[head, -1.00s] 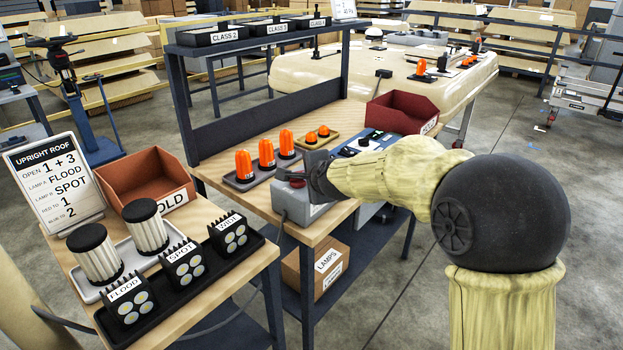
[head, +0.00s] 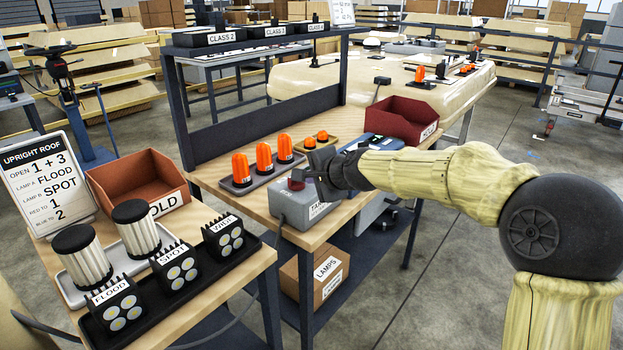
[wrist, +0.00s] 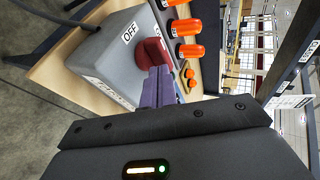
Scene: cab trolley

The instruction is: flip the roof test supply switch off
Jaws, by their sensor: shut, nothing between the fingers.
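The supply box (head: 302,207) is a grey, sloped box at the near edge of the wooden bench, with a red switch (head: 296,184) on top. In the wrist view the box (wrist: 105,55) fills the upper left, and an OFF label (wrist: 130,33) shows beside the red switch (wrist: 150,52). My gripper (head: 308,178) is at the switch, on its right side in the head view. In the wrist view its purple fingers (wrist: 159,86) are together and empty, their tips right at the red switch. I cannot tell whether they touch it. The switch's position is unclear.
Orange beacons (head: 264,158) stand in a tray behind the box. A dark red bin (head: 400,118) and a blue panel (head: 372,143) lie farther right. The near bench holds lamps, a HOLD bin (head: 135,180) and an instruction sign (head: 45,180). Open floor lies at right.

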